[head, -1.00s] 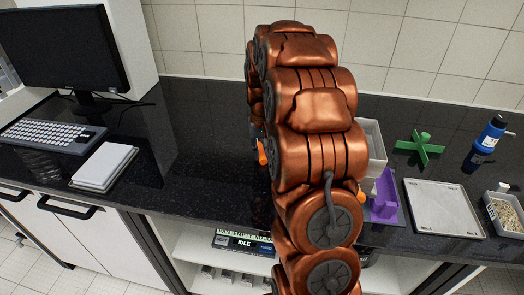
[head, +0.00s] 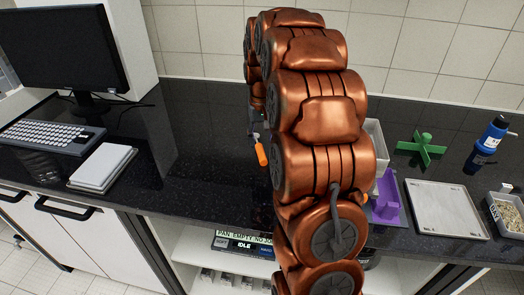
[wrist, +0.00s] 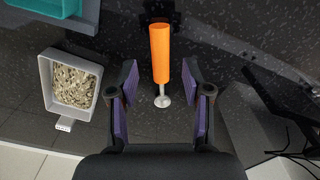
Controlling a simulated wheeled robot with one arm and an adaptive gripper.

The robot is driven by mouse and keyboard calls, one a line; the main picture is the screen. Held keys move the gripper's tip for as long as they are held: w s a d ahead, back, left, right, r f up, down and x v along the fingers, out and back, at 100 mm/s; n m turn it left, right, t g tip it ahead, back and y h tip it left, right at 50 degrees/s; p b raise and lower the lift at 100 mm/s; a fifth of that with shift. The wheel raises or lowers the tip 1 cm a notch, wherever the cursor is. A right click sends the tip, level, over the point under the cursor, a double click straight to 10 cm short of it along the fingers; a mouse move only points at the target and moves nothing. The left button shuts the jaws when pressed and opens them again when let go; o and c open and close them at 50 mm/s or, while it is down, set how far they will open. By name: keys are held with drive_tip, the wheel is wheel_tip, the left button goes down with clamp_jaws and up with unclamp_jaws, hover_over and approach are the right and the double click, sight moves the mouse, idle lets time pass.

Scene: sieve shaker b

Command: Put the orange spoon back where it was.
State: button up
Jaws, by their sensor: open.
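The orange spoon (wrist: 160,62) shows in the wrist view, with its orange handle at the top and its small metal bowl lower down between my fingers. My gripper (wrist: 163,90) is open, its purple-padded fingers on either side with a gap to the spoon. In the head view an orange handle (head: 261,154) shows at the left edge of my arm. My arm hides most of the gripper there. A purple stand (head: 386,208) is on the counter right of my arm, partly covered; I cannot tell whether it is the spoon's place.
The wrist view shows a tray of grains (wrist: 73,82) at left and a teal container (wrist: 45,6) above. In the head view, a green cross-shaped piece (head: 421,149), a flat grey tray (head: 446,208) and a blue bottle (head: 491,133) stand right.

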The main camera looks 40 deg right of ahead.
wheel_tip(320, 180, up, 7)
drive_tip(key=b, duration=0.1)
idle(0.3)
drive_tip(key=shift+a, duration=0.1)
drive_tip(key=s+a+f+n+g, duration=0.1)
drive_tip(key=s+a+f+n, duration=0.15)
drive_tip(key=s+a, duration=1.25)
drive_tip(key=s+a+f+n, duration=0.1)
drive_tip(key=s+a+f, duration=0.1)
drive_tip(key=s+a, duration=0.2)
drive_tip(key=s+a+f+n, duration=0.1)
drive_tip(key=s+a+f, duration=0.2)
drive_tip(key=s, duration=0.8)
drive_tip(key=shift+s+a+f+n+g, duration=0.3)
drive_tip(key=shift+a+n+g, duration=0.1)
drive_tip(key=shift+a, duration=0.5)
